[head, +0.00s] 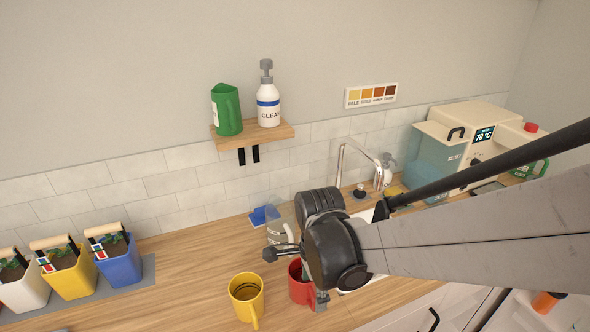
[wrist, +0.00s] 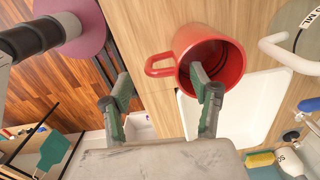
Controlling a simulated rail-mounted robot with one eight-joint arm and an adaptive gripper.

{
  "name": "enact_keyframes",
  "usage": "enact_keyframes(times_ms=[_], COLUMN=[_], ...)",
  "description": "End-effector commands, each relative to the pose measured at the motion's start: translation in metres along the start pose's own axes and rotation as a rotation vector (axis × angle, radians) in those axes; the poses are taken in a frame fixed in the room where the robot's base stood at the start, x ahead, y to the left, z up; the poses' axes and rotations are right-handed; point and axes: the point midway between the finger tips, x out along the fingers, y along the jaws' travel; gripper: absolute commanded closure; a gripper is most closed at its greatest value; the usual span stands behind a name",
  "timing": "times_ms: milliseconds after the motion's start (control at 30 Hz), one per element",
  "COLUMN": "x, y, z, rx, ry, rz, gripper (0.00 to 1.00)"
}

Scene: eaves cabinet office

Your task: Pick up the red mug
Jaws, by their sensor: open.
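The red mug (head: 298,290) stands on the wooden counter in the head view, partly hidden behind my gripper (head: 297,274). In the wrist view the red mug (wrist: 228,62) shows its open mouth, with its handle pointing left. My gripper (wrist: 162,88) is open, its two fingers apart. The right finger overlaps the mug's mouth in the picture, and the left finger is to the left of the handle. I cannot tell whether either finger touches the mug. Nothing is held.
A yellow mug (head: 246,298) stands just left of the red mug. A white sink (wrist: 262,108) lies beside it, with a faucet (head: 342,160) behind. Plant pots (head: 120,262) stand at the left. A wall shelf (head: 254,135) holds a green jug and a bottle.

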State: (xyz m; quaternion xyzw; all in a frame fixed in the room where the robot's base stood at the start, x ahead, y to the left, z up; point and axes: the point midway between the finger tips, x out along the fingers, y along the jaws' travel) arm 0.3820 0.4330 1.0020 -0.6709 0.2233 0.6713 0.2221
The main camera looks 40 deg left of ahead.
Motion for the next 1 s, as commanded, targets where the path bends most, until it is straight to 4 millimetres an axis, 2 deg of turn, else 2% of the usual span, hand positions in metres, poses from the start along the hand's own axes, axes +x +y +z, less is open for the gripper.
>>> enact_keyframes(times_ms=[33, 400, 700, 1000], x=[0.003, 0.057, 0.060, 0.060], y=[0.001, -0.002, -0.002, -0.002], z=[0.006, 0.004, 0.004, 0.004], rx=[-0.011, -0.009, -0.009, -0.008], ry=[0.000, 0.000, 0.000, 0.000], rz=[0.000, -0.001, -0.001, -0.001], gripper=[0.41, 0.41, 0.41, 0.81])
